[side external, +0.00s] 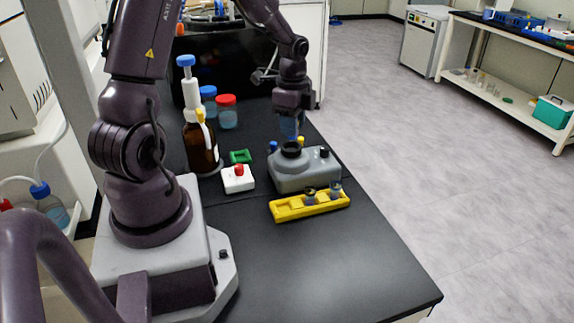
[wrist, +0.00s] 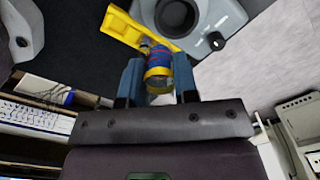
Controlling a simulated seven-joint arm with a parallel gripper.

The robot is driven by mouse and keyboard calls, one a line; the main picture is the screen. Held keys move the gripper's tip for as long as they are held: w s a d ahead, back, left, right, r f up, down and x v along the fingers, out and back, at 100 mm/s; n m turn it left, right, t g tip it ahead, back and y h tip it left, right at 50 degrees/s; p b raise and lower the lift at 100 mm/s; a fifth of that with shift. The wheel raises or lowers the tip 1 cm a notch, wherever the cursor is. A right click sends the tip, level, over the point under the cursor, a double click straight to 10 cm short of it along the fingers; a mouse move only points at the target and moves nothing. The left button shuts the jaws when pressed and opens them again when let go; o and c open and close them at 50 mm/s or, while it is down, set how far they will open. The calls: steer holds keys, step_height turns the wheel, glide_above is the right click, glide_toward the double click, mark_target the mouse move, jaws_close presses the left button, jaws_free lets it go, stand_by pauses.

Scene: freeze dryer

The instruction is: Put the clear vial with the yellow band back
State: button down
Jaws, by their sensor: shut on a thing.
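My gripper (side external: 289,128) points down just behind the grey mixer, above the bench. In the wrist view its blue fingers (wrist: 158,80) are shut on the vial with the yellow band (wrist: 158,72). Blue and red also show at the vial, and I cannot tell which parts are its own. The side view does not show the held vial clearly. The yellow rack (side external: 290,209) lies in front of the mixer, with two dark-topped vials (side external: 310,195) (side external: 335,188) in it. The rack also shows in the wrist view (wrist: 120,26).
The grey mixer (side external: 300,178) has a black cup (side external: 291,149) on top. Small blue and yellow tops (side external: 273,146) (side external: 301,141) show behind it. A white box with a red knob (side external: 238,179), a green piece (side external: 241,156) and an amber bottle (side external: 203,150) stand left. The front bench is clear.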

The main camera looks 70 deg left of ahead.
steer(key=s+d+f+m, duration=0.1)
steer(key=d+f+m, duration=0.1)
steer(key=f, duration=0.1)
steer(key=s+d+f+m, duration=0.2)
steer(key=d+f, duration=0.1)
steer(key=s+d+f+m, duration=0.1)
steer(key=d+f, duration=0.2)
steer(key=shift+s+d+f+m, duration=0.1)
steer(key=shift+s+f+m, duration=0.15)
steer(key=shift+s+m, duration=0.15)
steer(key=shift+f, duration=2.3)
steer(key=c, duration=0.9)
jaws_free()
steer(key=shift+f, duration=0.1)
